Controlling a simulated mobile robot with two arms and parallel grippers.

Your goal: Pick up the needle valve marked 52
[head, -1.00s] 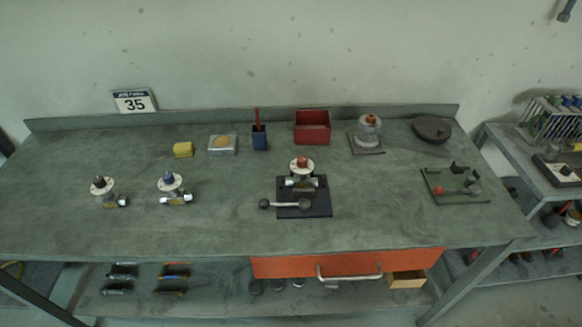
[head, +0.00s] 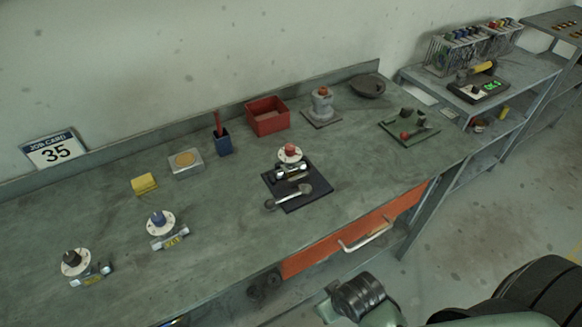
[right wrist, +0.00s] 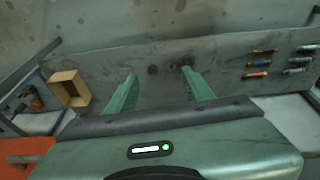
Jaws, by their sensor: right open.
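Two valves with round white dials stand on the workbench in the head view, one with a black knob (head: 72,262) and one with a blue knob (head: 160,222). Each has a yellow tag too small to read. A third valve with a red knob (head: 290,155) sits on a black base plate (head: 308,198). I cannot tell which one is marked 52. My right gripper (right wrist: 159,86) is open and empty in the right wrist view, with a shelf beyond its two green fingers. My left gripper is not in view.
A job card reading 35 (head: 54,150) stands at the back. An orange drawer (head: 350,232) is below. Several small coloured parts (right wrist: 257,74) lie on the shelf.

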